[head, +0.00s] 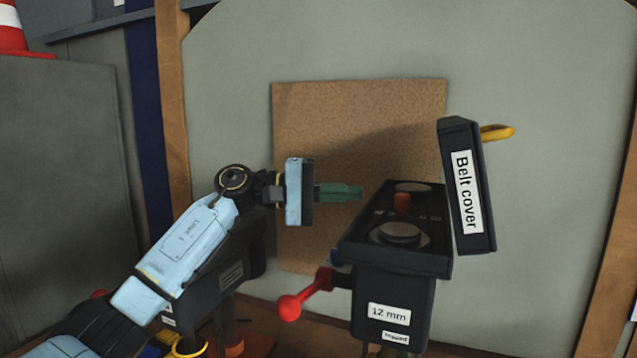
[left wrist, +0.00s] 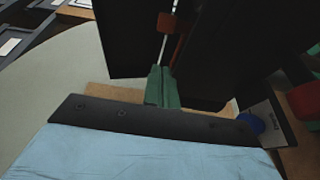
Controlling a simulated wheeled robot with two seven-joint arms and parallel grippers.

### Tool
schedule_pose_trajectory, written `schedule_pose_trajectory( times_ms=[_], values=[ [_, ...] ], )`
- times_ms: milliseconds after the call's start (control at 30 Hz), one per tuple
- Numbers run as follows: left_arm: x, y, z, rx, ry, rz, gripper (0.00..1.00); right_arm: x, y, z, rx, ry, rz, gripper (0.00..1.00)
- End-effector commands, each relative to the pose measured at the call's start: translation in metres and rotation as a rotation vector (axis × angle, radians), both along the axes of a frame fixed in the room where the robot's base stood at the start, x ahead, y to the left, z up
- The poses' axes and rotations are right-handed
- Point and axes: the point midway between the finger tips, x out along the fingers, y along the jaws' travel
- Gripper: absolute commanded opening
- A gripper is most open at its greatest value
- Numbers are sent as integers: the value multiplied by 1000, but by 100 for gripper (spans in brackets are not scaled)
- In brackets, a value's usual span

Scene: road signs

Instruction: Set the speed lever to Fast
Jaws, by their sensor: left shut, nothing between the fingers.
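A dark drill-press-like machine (head: 393,285) stands right of centre in the head view, labelled "12 mm". Its hinged lid, marked "Belt cover" (head: 467,187), stands raised on the right. An upright orange-red piece (head: 403,206) rises from the open top tray; an orange-red block on a pale rod (left wrist: 167,23) shows in the left wrist view. A red ball-ended lever (head: 290,306) sticks out at the lower left. I cannot tell which is the speed lever; no "Fast" mark is readable. My left gripper (head: 361,192), with green fingers (left wrist: 163,88), is shut and empty, just left of the tray.
A brown board (head: 320,115) hangs on the grey panel behind. A second dark machine (head: 237,262) stands partly behind my left arm. A yellow handle (head: 497,132) juts from the raised cover. A blue knob (left wrist: 250,122) shows in the left wrist view. Open space lies above the tray.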

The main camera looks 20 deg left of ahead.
Motion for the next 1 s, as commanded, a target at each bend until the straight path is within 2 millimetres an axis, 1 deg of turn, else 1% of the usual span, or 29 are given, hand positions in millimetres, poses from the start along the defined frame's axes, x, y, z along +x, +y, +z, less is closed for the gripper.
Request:
schedule_pose_trajectory(
  times_ms=[33, 100, 200, 333, 500, 833, 1000],
  values=[
    [4, -11, 4, -3, 1, -2, 0, 2, 0, 8, 1, -3, 0, 33],
    [6, -23, 3, -1, 2, -2, 0, 3, 0, 13, 1, -6, 0, 33],
    [-1, -36, 1, 0, 1, -1, 0, 4, 0, 20, 1, -6, 0, 33],
    [-7, -48, 0, 0, 0, 0, 0, 4, 0, 26, 1, -6, 0, 33],
    [-10, -54, -2, -1, 1, 1, 0, 4, 1, 28, 1, -6, 0, 33],
    [-10, -54, -2, -1, 1, 1, 0, 3, 0, 26, 1, -5, 0, 33],
    [-12, -58, -5, -2, -2, 0, 0, 3, 0, 14, 1, -5, 1, 33]
  ],
)
